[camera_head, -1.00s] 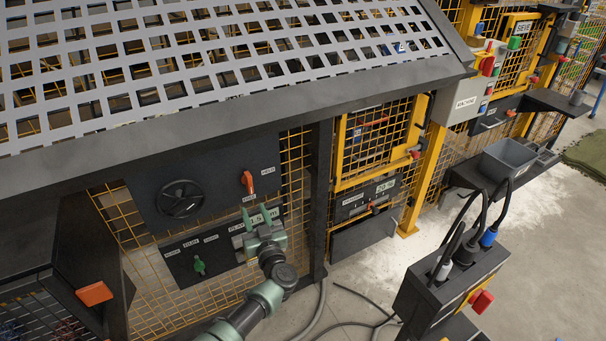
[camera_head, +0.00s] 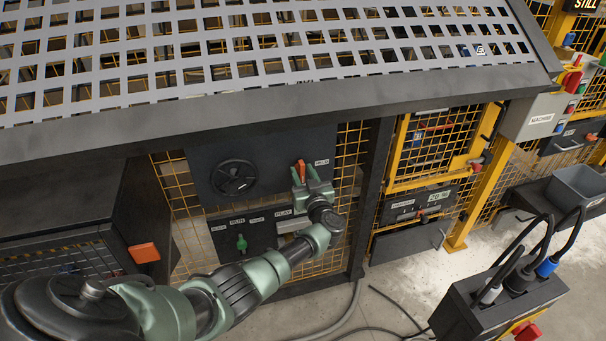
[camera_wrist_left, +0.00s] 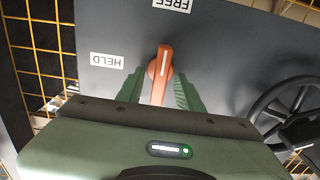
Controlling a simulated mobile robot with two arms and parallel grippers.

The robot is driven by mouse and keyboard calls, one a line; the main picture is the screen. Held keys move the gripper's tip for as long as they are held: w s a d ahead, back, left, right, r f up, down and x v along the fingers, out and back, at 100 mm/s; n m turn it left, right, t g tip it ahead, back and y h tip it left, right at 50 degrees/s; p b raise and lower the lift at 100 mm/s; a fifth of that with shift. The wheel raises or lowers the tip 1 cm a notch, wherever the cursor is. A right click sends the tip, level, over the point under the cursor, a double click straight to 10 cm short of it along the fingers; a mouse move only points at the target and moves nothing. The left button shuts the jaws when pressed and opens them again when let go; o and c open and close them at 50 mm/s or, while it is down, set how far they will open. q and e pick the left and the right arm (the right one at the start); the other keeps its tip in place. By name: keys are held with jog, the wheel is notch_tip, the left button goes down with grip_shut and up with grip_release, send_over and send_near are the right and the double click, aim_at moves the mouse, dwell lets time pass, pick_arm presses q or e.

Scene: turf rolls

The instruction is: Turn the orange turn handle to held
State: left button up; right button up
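The orange turn handle (camera_head: 301,168) is on a dark panel (camera_head: 270,160), right of the handwheel in the head view. The wrist view sees the panel upside down. There the handle (camera_wrist_left: 161,70) stands nearly upright, its long axis lined up with the FREE label (camera_wrist_left: 172,4). The HELD label (camera_wrist_left: 107,61) is off to its left; in the head view this label (camera_head: 322,162) is right of the handle. My left gripper (camera_wrist_left: 157,92) is open, with a green finger on each side of the handle and small visible gaps. My right gripper is not in view.
A black handwheel (camera_head: 234,178) is beside the handle. A lower panel with a green knob (camera_head: 241,243) is below. A perforated grey guard (camera_head: 250,65) overhangs the panel. A dark post (camera_head: 373,190) stands to the right, and a box with plugged cables (camera_head: 505,295) is at lower right.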

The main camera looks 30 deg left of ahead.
pick_arm(q)
grip_shut()
